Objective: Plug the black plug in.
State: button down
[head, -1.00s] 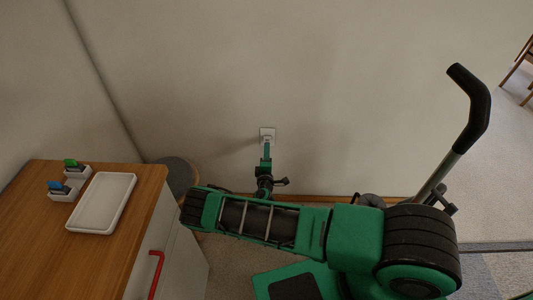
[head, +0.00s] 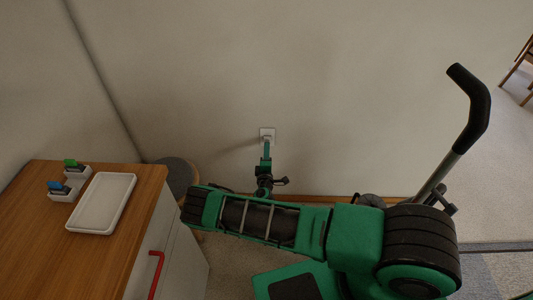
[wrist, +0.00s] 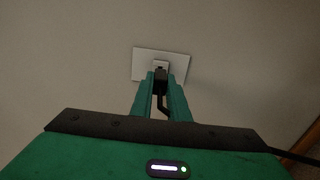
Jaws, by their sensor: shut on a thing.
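A white wall outlet (head: 267,133) is on the wall ahead of my arm. It also shows in the wrist view (wrist: 178,61). My gripper (head: 266,150) is right in front of the outlet, its green fingers pointing at it. In the wrist view my gripper (wrist: 161,82) is shut on the black plug (wrist: 161,75), with its black cord hanging down between the fingers. The plug's front end is at the outlet's middle and seems to meet it. How deep its pins sit is hidden.
A wooden-topped cabinet (head: 95,262) with a red handle stands at the left, holding a white tray (head: 101,203) and two small holders with green and blue items. A round grey-topped stool (head: 178,176) stands by the wall. A black-gripped handle (head: 470,110) rises at the right.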

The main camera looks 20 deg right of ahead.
jog(key=shift+x, duration=1.05)
dwell(1.6)
jog(key=c, duration=1.6)
grip_release()
jog(key=v, duration=1)
jog(key=shift+s+a, duration=0.15)
jog(key=shift+s, duration=0.2)
